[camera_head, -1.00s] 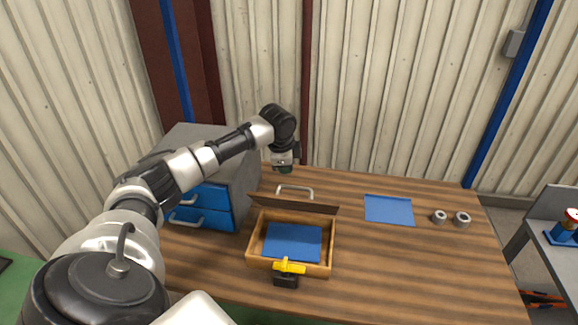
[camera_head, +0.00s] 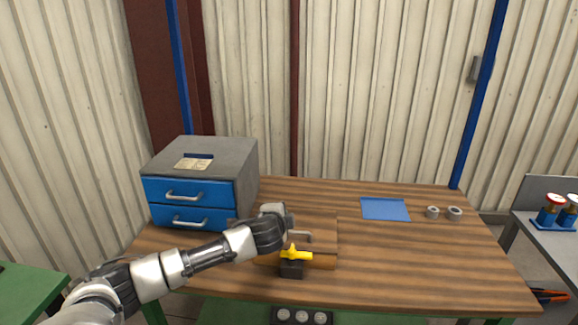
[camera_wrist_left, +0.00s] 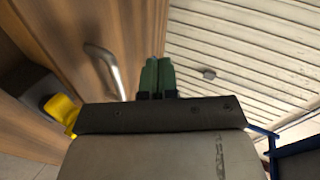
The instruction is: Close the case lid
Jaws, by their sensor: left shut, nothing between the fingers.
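The wooden case (camera_head: 325,262) sits near the table's front edge. Its lid (camera_head: 325,225) is swung down over the box and looks flat, hiding the inside; I cannot tell whether a small gap is left. The lid's metal handle (camera_head: 300,236) also shows in the wrist view (camera_wrist_left: 104,66). A yellow latch (camera_head: 297,255) on a black block is at the case front. My left gripper (camera_wrist_left: 157,62) has its green fingers shut and empty, beside the handle over the lid; whether they touch it is unclear. In the head view my wrist hides part of the case.
A grey cabinet with blue drawers (camera_head: 188,205) stands at the table's back left. A blue sheet (camera_head: 385,209) and two metal rings (camera_head: 432,212) lie at the back right. The right side of the wooden table (camera_head: 430,260) is clear.

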